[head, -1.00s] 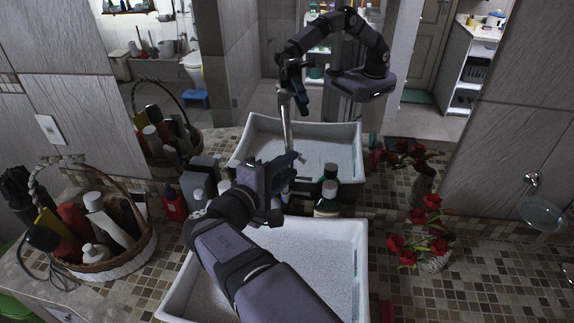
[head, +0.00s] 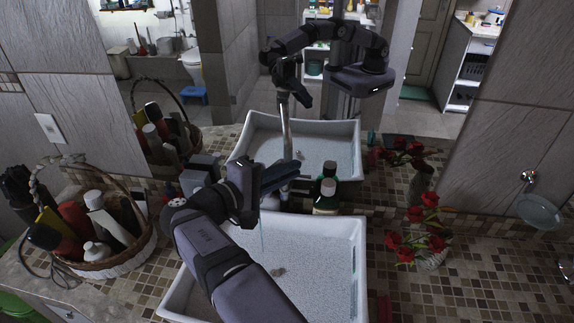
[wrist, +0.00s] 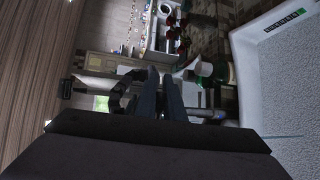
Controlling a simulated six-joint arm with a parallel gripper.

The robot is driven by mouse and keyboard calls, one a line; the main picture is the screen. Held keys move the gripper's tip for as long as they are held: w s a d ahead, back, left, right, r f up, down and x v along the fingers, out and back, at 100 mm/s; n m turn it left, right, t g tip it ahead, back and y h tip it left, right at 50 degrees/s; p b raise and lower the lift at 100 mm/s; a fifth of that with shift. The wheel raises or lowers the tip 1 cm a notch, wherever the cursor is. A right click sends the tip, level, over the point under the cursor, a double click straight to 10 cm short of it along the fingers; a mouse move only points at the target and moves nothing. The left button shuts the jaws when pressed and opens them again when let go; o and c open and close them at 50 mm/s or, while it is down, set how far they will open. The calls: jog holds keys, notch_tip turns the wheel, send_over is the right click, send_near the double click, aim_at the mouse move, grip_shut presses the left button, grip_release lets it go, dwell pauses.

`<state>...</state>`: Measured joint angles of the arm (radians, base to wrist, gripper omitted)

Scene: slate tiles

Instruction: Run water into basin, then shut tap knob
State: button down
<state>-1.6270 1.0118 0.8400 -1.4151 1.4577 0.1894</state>
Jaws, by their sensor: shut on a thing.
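The white basin (head: 345,240) stands in front of the mirror. A thin stream of water (head: 262,237) falls into it and stirs the surface near its middle. The stream also shows as a thin line in the wrist view (wrist: 283,136). My gripper (head: 282,174) is at the top of the tap, at the basin's back edge, with its fingers shut on the tap knob. The knob is hidden by the fingers. In the wrist view the fingers (wrist: 160,98) are close together. The metal tap column shows in the mirror (head: 287,130).
A wicker basket (head: 115,262) of bottles stands on the left. A green bottle (head: 326,198) stands just right of the tap. Red flowers (head: 428,230) in a vase are right of the basin. A soap dish (head: 540,212) is on the far right wall.

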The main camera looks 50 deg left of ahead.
jog(key=shift+s+d+r+m+h+p, duration=0.15)
jog(key=shift+m+h+p, duration=0.2)
jog(key=shift+h+p, duration=0.25)
jog(key=shift+s+d+r+m+h+p, duration=0.15)
jog(key=shift+m+h+p, duration=0.25)
jog(key=shift+p, duration=0.25)
jog(key=shift+w+f, duration=0.1)
jog(key=shift+f, duration=0.05)
jog(key=c, duration=1.9)
grip_release()
jog(key=shift+d+f, duration=0.1)
jog(key=shift+o, duration=0.2)
jog(key=s+r+p, duration=0.1)
jog(key=s+p, duration=0.1)
jog(key=s, duration=0.5)
jog(key=shift+r+p, duration=0.25)
jog(key=shift+p, duration=0.1)
